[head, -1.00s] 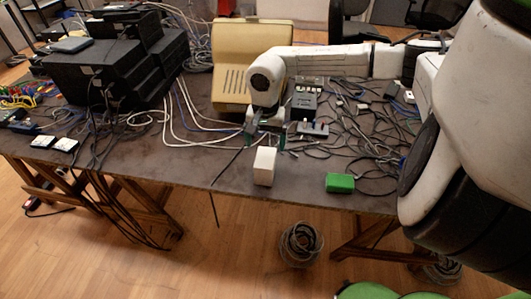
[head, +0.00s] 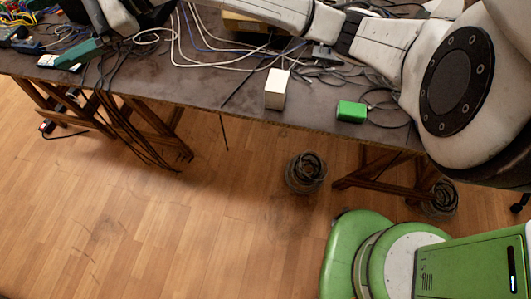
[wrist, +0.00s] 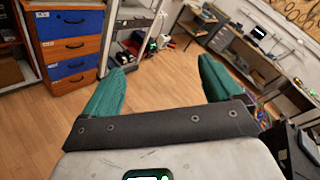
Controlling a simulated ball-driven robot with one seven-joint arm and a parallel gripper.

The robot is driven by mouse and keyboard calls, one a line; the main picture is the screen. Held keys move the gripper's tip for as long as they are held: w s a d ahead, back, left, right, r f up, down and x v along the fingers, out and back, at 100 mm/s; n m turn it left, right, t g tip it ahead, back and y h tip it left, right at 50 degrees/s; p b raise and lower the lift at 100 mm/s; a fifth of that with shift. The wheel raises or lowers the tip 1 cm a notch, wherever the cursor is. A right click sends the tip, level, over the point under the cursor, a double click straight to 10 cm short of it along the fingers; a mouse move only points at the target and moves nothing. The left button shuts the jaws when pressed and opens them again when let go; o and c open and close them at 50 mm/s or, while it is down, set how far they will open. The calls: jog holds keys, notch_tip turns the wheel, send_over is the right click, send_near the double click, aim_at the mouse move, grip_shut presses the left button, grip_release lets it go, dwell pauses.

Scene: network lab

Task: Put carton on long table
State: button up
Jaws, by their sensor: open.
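A small white box (head: 276,90), which looks like the carton, stands upright near the front edge of the long dark table (head: 205,92) in the head view. My gripper (wrist: 160,78) shows two teal fingers spread wide in the wrist view, with nothing between them but floor. In the head view a teal finger (head: 78,52) shows at the upper left, over the left part of the table and well apart from the white box. The other finger is not clear there.
A green box (head: 351,111) lies right of the white box. Cables (head: 185,50) clutter the table behind. Coiled cable bundles (head: 305,172) stand on the floor below the front edge. The wrist view shows drawers (wrist: 68,45) and a workbench (wrist: 250,55).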

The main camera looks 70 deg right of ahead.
notch_tip(320, 180, up, 16)
jog(key=m+t+h, duration=0.1)
jog(key=m+t, duration=1)
jog(key=m, duration=0.4)
jog(key=w+d+f+m+g+h, duration=0.1)
jog(key=d+f+m+h, duration=0.3)
jog(key=m+h, duration=0.65)
jog(key=d+f+m+h, duration=0.45)
jog(key=m+h, duration=0.25)
jog(key=m, duration=0.6)
jog(key=s+a+f+m+g+y, duration=0.1)
jog(key=s+f+m+g, duration=0.25)
jog(key=f, duration=0.55)
jog(key=s+f+m+g+y, duration=0.1)
jog(key=s+f+m+g, duration=0.2)
jog(key=f, duration=0.7)
jog(key=s+a+f+m+g+y, duration=0.1)
jog(key=f+m+g, duration=0.25)
jog(key=f, duration=0.55)
jog(key=s+a+f+m+g+y, duration=0.1)
jog(key=s+a+f+g+y, duration=0.1)
jog(key=s+f+g, duration=0.3)
jog(key=s+a+f+m+g+y, duration=0.2)
jog(key=s+f+g, duration=0.4)
jog(key=s+f, duration=0.7)
jog(key=s+a, duration=0.1)
jog(key=s, duration=0.6)
jog(key=shift+s+a, duration=0.15)
jog(key=shift+a, duration=0.1)
jog(key=shift+y, duration=0.25)
